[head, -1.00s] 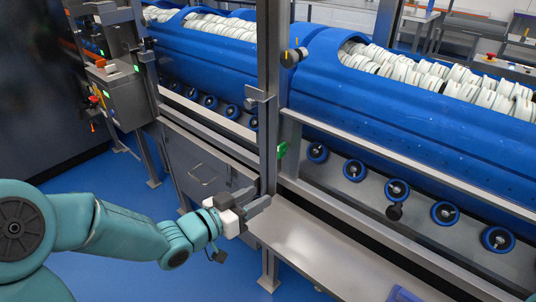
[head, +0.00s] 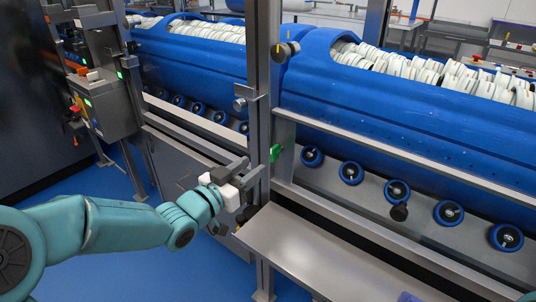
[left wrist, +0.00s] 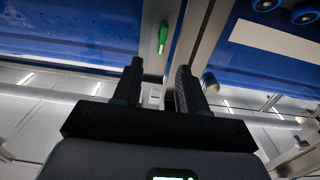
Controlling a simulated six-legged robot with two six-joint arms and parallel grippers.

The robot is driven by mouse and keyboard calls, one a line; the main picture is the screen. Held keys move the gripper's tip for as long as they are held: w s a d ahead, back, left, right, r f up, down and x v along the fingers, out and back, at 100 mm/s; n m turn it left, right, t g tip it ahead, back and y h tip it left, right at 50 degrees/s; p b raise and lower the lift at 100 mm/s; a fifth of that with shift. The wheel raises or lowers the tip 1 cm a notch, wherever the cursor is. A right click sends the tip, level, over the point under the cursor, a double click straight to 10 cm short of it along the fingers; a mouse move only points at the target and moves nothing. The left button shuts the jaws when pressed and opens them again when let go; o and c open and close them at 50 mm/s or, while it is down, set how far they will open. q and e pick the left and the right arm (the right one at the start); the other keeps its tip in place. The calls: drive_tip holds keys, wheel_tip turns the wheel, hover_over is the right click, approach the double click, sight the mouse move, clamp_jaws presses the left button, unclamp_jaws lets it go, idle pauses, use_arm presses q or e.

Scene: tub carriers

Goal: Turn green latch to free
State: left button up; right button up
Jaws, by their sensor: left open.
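The green latch (head: 275,153) is a small green piece on the grey upright post, below the blue tub in the head view. In the left wrist view the green latch (left wrist: 163,38) stands just beyond the fingertips, above the gap between them and apart from them. My left gripper (head: 248,170) is just left of the post in the head view, a little lower than the latch. In the left wrist view my left gripper (left wrist: 157,75) has its two dark fingers apart with nothing between them. My right gripper is not in view.
A grey post (head: 259,100) stands between the left gripper and the latch in the head view. A metal shelf (head: 310,250) lies below. Blue tubs (head: 400,125) hold white discs above several blue rollers (head: 397,190). A control box (head: 100,95) stands left.

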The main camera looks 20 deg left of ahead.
sight(271, 152)
use_arm(q)
drive_tip(key=x, duration=0.7)
drive_tip(key=shift+w+d+f, duration=0.1)
drive_tip(key=shift+w, duration=0.3)
clamp_jaws()
